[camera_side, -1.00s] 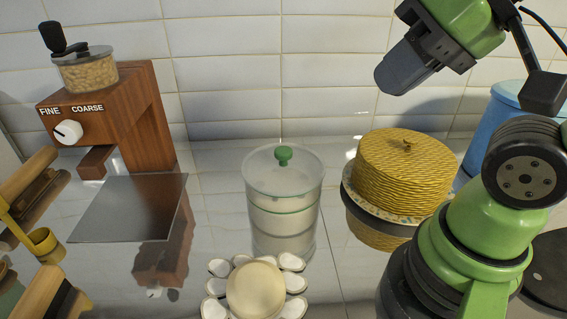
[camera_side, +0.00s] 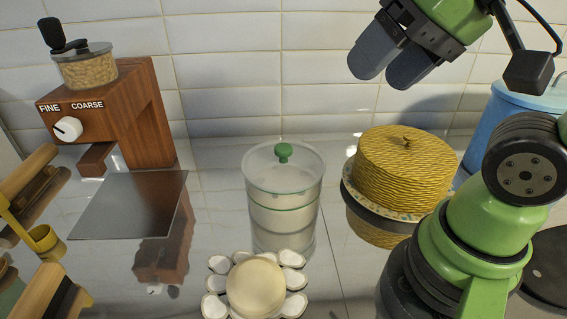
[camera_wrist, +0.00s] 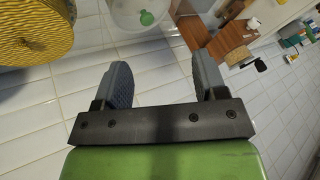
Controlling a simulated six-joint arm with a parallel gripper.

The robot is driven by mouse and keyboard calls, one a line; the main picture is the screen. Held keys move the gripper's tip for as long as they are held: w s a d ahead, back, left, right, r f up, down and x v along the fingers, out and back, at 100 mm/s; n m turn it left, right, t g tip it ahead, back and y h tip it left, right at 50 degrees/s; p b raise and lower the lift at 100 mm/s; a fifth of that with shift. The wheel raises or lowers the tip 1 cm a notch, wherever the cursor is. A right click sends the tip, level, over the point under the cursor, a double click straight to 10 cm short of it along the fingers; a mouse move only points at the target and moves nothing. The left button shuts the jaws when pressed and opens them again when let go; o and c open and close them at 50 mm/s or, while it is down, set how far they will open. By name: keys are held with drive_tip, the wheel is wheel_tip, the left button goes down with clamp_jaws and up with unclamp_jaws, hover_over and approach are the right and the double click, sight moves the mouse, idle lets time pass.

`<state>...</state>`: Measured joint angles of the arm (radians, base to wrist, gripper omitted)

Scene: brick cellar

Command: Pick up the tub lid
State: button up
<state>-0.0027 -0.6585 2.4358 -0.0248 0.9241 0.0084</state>
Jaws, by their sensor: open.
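The tub lid (camera_side: 262,172) is a clear disc with a green knob (camera_side: 283,152), resting on top of a translucent round tub (camera_side: 285,218) in the middle of the side view. In the wrist view the green knob (camera_wrist: 147,17) shows at the top edge, with the tub partly cut off. My gripper (camera_side: 388,72) is up at the right, above and to the right of the lid and well apart from it. Its two dark fingers are spread with nothing between them, as the wrist view also shows (camera_wrist: 163,85).
A yellow woven basket (camera_side: 405,168) stands right of the tub, with a blue container (camera_side: 497,128) behind it. A wooden grinder (camera_side: 125,115) and a dark plate (camera_side: 130,205) are at left. A cream round piece ringed by white shells (camera_side: 256,287) lies in front.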

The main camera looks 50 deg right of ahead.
drive_tip(key=w+f+g, duration=0.2)
drive_tip(key=w+f, duration=0.1)
drive_tip(key=w, duration=0.2)
drive_tip(key=w+d+f+g+h, duration=0.1)
drive_tip(key=w+f+g, duration=0.1)
drive_tip(key=w, duration=0.3)
drive_tip(key=w+f+g, duration=0.2)
drive_tip(key=w+f, duration=0.2)
drive_tip(key=w, duration=0.2)
drive_tip(key=shift+d+m+g+h, duration=0.2)
drive_tip(key=shift+m+g+h, duration=0.1)
drive_tip(key=shift+h, duration=0.1)
hover_over(284, 147)
drive_tip(key=f, duration=0.4)
drive_tip(key=shift+a+f, duration=0.2)
drive_tip(key=f, duration=0.5)
drive_tip(key=shift+d+f, duration=0.2)
drive_tip(key=shift+f, duration=0.2)
drive_tip(key=shift+c, duration=0.2)
drive_tip(key=c, duration=1)
